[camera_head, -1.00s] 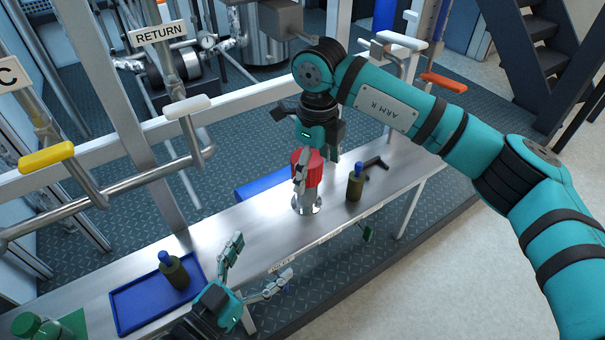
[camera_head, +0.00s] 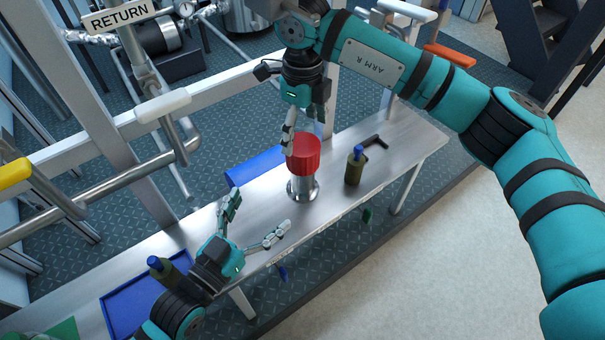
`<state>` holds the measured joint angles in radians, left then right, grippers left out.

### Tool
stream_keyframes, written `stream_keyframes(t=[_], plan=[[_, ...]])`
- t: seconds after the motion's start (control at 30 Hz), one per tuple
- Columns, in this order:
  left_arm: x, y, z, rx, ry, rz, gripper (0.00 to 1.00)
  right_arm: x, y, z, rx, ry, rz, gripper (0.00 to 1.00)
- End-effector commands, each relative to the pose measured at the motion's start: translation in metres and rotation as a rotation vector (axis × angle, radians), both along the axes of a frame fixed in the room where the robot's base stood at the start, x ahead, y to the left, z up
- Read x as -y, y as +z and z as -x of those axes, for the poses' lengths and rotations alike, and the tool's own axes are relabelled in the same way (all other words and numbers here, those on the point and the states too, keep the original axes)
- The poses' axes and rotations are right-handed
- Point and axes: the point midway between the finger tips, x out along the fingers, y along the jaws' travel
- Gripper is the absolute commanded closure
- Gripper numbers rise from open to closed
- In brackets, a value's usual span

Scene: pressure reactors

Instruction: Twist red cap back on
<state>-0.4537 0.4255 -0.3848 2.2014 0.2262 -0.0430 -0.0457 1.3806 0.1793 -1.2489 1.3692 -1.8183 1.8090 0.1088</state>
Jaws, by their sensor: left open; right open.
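The red cap (camera_head: 303,154) sits on top of the upright metal reactor (camera_head: 302,187) on the steel bench. Whether it is threaded down cannot be told. My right gripper (camera_head: 304,135) hangs above the cap, pointing down, its fingers spread; one finger is in front of the cap's upper left edge, and the others are partly hidden. My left gripper (camera_head: 258,222) is open and empty, low over the bench at the front left of the reactor, its fingers pointing up and right.
A dark bottle with a blue top (camera_head: 354,168) stands right of the reactor, near a black T-shaped tool (camera_head: 375,141). A blue tray (camera_head: 127,312) with a similar bottle (camera_head: 160,267) is at lower left. A blue object (camera_head: 255,164) lies behind the reactor. Rails and a RETURN valve (camera_head: 162,106) stand behind the bench.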

Motion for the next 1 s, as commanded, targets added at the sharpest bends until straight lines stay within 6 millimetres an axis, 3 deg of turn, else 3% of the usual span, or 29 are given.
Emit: stream_keyframes(t=[0.6, 0.8, 1.0], plan=[[0.064, 0.001, -0.104, 0.002, -0.001, 0.002, 0.08, 0.0, 0.0, 0.0, 0.0, 0.0, 0.0, 0.12], [0.076, 0.001, -0.123, 0.001, -0.001, 0.001, 0.08, 0.0, 0.0, 0.0, 0.0, 0.0, 0.0, 0.12], [0.08, 0.0, -0.129, 0.0, -0.001, 0.0, 0.08, 0.0, 0.0, 0.0, 0.0, 0.0, 0.0, 0.12]])
